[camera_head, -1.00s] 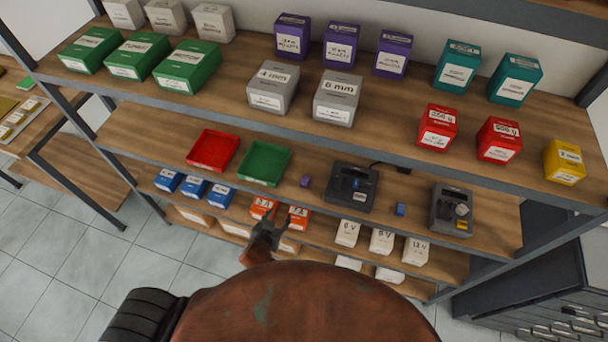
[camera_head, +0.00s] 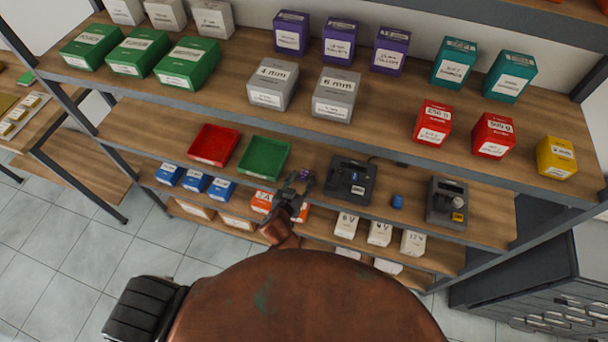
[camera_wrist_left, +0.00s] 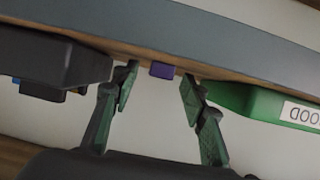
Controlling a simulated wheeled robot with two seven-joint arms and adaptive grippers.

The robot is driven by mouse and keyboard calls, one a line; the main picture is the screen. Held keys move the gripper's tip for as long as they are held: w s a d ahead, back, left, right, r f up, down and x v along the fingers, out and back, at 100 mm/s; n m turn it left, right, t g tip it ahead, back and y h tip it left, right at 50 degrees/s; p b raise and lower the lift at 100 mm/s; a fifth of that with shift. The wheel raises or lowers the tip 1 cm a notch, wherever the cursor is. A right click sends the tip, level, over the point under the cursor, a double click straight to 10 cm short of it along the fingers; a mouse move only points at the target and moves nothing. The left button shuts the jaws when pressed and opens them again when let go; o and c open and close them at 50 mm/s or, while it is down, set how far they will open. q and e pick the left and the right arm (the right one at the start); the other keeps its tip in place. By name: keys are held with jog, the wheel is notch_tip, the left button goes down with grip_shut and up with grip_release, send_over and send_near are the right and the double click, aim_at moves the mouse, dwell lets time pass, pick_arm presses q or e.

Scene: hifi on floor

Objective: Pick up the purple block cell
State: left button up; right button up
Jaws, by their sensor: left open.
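The small purple block cell (camera_wrist_left: 162,70) sits on the wooden shelf near its front edge. In the wrist view it lies between the two fingertips and a little beyond them. My left gripper (camera_wrist_left: 158,88) is open, with one finger on each side of the block and no contact visible. In the head view my left gripper (camera_head: 297,183) reaches up to the shelf edge and mostly covers the block (camera_head: 304,174). My right gripper does not show.
The green tray (camera_head: 245,160) is left of the block, with the red tray (camera_head: 204,154) beyond it. A black device (camera_head: 340,188) stands close on the right, then a blue block (camera_head: 397,201) and another device (camera_head: 434,208). The upper shelf (camera_head: 385,119) overhangs behind.

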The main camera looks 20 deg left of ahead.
pick_arm(q)
jog(key=shift+w+f, duration=0.15)
jog(key=shift+w, duration=0.1)
jog(key=shift+c, duration=0.5)
grip_shut()
